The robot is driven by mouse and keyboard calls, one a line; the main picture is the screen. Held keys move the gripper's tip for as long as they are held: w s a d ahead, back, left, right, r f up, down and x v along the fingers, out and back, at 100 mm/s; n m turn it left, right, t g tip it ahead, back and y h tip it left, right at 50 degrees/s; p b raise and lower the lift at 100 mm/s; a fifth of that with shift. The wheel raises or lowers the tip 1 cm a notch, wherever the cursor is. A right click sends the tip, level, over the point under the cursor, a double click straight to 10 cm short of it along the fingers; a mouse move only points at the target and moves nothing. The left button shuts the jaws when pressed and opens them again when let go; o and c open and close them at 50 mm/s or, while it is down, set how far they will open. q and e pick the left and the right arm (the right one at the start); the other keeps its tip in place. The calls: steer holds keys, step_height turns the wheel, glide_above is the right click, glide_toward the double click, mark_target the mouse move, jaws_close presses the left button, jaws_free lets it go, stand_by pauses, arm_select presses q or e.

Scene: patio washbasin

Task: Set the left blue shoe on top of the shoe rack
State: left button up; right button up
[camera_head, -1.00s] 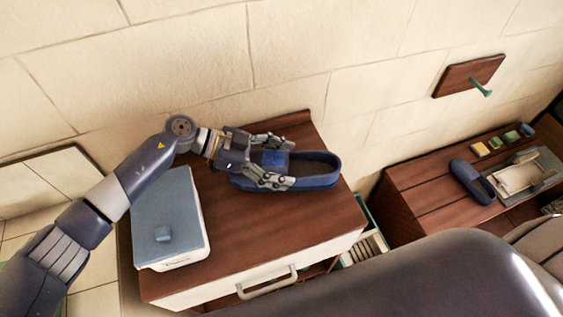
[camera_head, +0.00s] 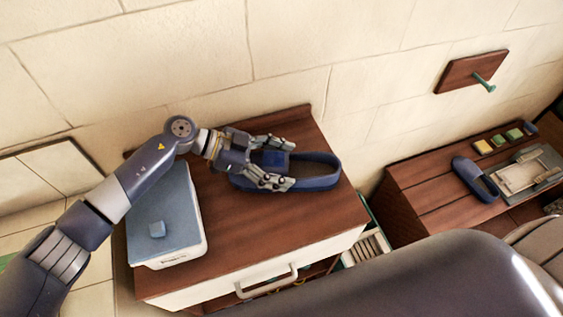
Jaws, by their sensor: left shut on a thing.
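A dark blue slip-on shoe (camera_head: 318,172) is at the back right of a brown wooden cabinet top, its open end to the right. A second blue shoe (camera_head: 472,178) lies on a lower wooden surface (camera_head: 436,191) at the right. I cannot tell for sure which piece of furniture is the shoe rack. My right gripper is not in view.
A white box with a blue lid (camera_head: 162,212) stands on the cabinet (camera_head: 245,232), left of the shoe. A slatted white rack (camera_head: 366,247) is beside the cabinet. A wall plaque with a green peg (camera_head: 472,72) is at upper right. The cabinet top's front middle is clear.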

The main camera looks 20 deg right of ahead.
arm_select(q)
steer(key=shift+f, duration=0.25)
steer(key=o, duration=1.4)
steer(key=shift+o, duration=0.2)
